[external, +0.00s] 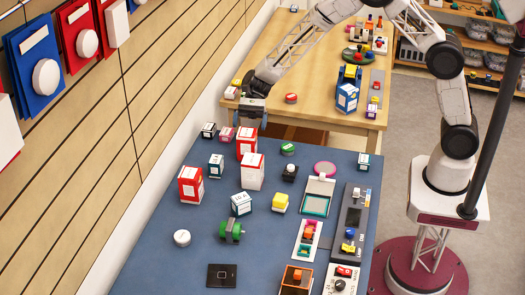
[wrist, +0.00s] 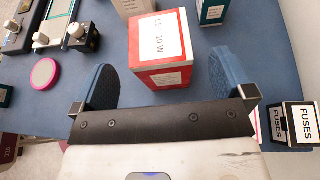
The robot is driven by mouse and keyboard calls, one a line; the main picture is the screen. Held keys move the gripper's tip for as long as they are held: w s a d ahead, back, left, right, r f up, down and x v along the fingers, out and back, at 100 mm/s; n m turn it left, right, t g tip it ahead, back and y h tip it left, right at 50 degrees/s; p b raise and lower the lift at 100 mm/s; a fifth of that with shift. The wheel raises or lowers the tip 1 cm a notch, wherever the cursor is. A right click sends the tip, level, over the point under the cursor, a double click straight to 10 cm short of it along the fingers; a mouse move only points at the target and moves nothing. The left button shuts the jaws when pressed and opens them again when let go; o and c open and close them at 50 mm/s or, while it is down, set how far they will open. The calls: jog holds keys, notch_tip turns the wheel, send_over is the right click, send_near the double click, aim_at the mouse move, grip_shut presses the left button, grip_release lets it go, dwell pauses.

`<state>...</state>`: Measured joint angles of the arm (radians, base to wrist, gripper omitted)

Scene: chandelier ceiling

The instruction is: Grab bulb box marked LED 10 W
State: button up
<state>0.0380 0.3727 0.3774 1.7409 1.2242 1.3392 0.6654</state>
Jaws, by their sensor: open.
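A red and white box (wrist: 160,48) sits between my finger pads in the wrist view, its white label up. The label appears to end in "10 W", but its first part is hard to read. In the external view a red and white box (external: 247,142) stands at the blue table's far end, just below my gripper (external: 251,121). My gripper is open, with a blue pad on each side of the box in the wrist view (wrist: 164,68) and gaps beside it. Two similar red and white boxes, one nearer (external: 252,172) and one left (external: 190,184), stand on the table.
A box marked FUSES (wrist: 302,121) lies right of my right pad. A teal and white box (wrist: 212,10) and a pink disc (wrist: 43,74) are near. Small boxes (external: 208,130) stand left of the gripper. A wooden table (external: 300,60) lies behind.

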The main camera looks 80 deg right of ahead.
aim_at(247, 135)
jog(key=shift+a+f, duration=0.1)
jog(key=shift+a, duration=0.15)
jog(key=shift+x, duration=2.55)
jog(key=c, duration=1.1)
jog(key=shift+r, duration=5.1)
